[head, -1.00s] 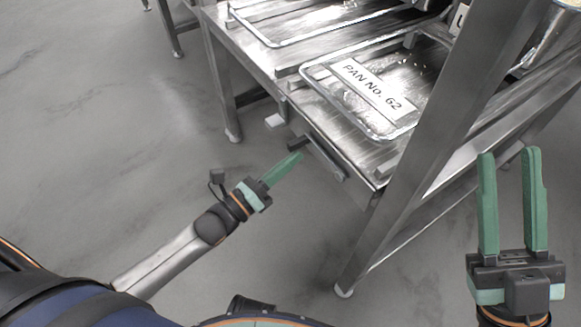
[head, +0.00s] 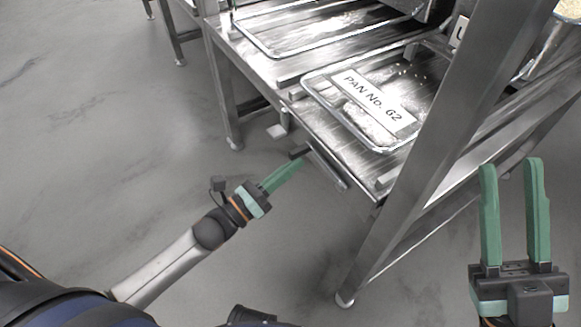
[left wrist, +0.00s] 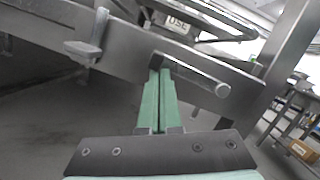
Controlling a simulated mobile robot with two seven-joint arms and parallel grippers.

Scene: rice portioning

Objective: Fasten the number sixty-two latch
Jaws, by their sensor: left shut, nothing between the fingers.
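I cannot tell for sure whether this bar is the latch. My left gripper (head: 299,163) is shut and empty, its tips close to the bar's dark end. In the left wrist view its fingertips (left wrist: 160,72) are just below the bar's left end; contact is unclear. My right gripper (head: 511,165) is open and empty.
A pale paddle-like piece (head: 277,131) hangs under the table edge, left of the bar; it also shows in the left wrist view (left wrist: 90,38). A slanted steel post (head: 425,165) stands between the table and my right gripper. The floor at left is clear.

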